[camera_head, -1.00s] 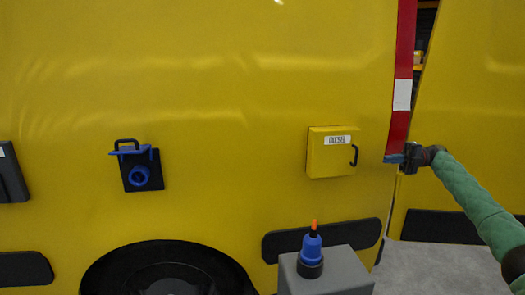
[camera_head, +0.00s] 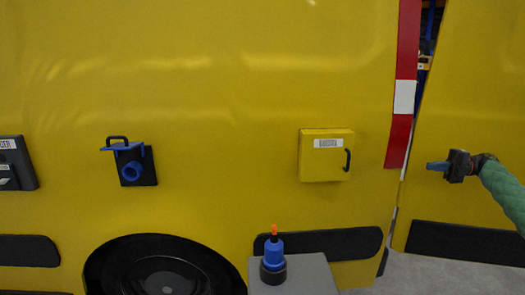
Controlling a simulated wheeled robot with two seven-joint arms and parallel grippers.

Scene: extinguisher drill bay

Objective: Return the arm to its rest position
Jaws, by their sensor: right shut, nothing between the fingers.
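My right gripper (camera_head: 438,166) is at the right side of the head view, on my green-sleeved arm. Its blue fingers are shut with nothing between them, pointing left. It is in front of the yellow panel to the right of the red and white strip, apart from the labelled yellow box. My left gripper is not in view.
A yellow box with a black handle (camera_head: 326,156) is on the yellow vehicle side (camera_head: 230,90). A blue fitting with an open flap (camera_head: 131,168) is further left. A blue nozzle with an orange tip (camera_head: 273,256) stands on a grey block (camera_head: 311,275). Grey floor (camera_head: 440,272) shows lower right.

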